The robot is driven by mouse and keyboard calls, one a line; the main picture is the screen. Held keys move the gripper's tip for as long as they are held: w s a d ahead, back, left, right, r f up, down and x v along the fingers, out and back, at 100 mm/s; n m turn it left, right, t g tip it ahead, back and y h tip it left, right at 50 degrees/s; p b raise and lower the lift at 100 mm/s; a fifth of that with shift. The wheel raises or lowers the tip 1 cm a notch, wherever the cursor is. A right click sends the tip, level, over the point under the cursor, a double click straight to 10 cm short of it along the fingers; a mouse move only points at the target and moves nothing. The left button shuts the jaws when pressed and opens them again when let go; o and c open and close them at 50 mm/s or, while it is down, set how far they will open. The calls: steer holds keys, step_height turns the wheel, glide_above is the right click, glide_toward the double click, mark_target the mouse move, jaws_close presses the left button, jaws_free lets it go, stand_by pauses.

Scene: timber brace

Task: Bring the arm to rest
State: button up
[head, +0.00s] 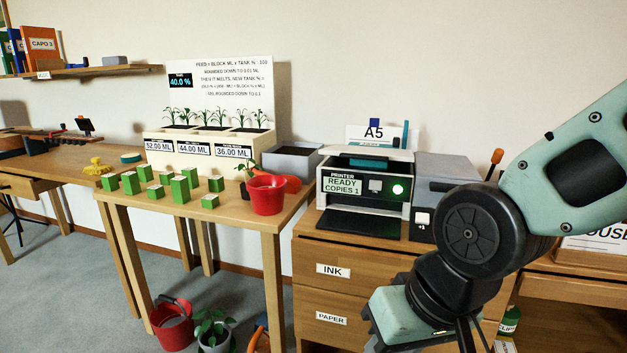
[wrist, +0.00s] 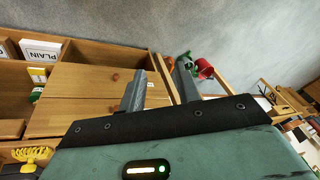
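My arm (head: 565,160) comes in from the right side of the head view. It is bent at a dark round joint, and its lower part hangs in front of the drawer cabinet. The fingertips are out of sight in the head view. In the wrist view, my gripper (wrist: 160,80) has its two grey fingers apart, with nothing between them. Wooden cabinet fronts and the grey floor lie beyond the fingers.
A printer (head: 365,190) stands on the cabinet with INK (head: 333,270) and PAPER drawers, close to my arm. The table at left bears several green blocks, a red pot (head: 266,195) and planters.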

steer(key=s+d+n+g+h+p, duration=0.2)
steer(key=s+d+n, duration=0.3)
steer(key=s, duration=0.3)
step_height(320, 180, up, 22)
steer(key=p, duration=2.1)
steer(key=shift+f, duration=0.2)
